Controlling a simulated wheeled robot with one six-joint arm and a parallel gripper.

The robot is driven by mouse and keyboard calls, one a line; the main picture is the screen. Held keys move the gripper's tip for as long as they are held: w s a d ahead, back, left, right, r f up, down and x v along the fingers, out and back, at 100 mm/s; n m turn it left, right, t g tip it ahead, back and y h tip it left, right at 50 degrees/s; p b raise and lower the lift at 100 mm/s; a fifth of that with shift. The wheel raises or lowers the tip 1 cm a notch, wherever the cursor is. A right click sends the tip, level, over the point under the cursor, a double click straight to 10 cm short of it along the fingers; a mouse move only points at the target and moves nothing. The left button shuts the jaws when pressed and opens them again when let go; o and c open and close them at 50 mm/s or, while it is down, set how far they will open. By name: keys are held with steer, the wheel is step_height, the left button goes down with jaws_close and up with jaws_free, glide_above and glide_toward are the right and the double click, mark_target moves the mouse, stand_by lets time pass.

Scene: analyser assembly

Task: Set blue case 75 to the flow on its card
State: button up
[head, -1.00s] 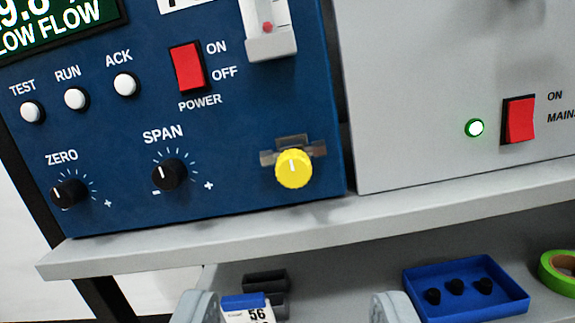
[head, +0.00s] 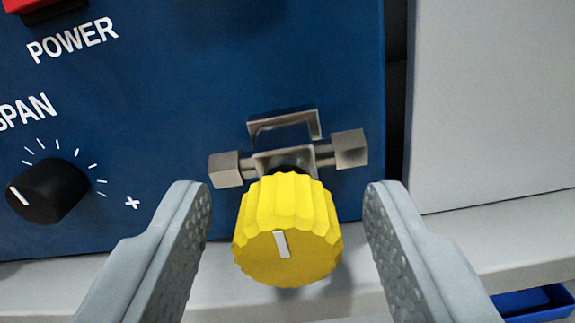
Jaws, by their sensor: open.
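The blue case (head: 240,90) fills the left and middle of the view; its number, flow display and card are out of view. A yellow fluted knob (head: 287,235) with a white pointer line sticks out from a metal valve fitting (head: 345,150) low on the case's right side. The pointer runs nearly upright, its top leaning slightly left. My gripper (head: 287,205) is open, one finger on each side of the yellow knob. A gap shows between the knob and each finger.
The black SPAN knob (head: 47,190) is left of my left finger. The red POWER switch (head: 40,8) is partly visible at top left. A grey case (head: 490,100) stands to the right. The grey shelf (head: 540,245) runs below, with a blue tray (head: 535,303) under it.

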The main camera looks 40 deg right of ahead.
steer(key=shift+w+d, duration=0.15)
steer(key=shift+d, duration=0.1)
steer(key=c, duration=1)
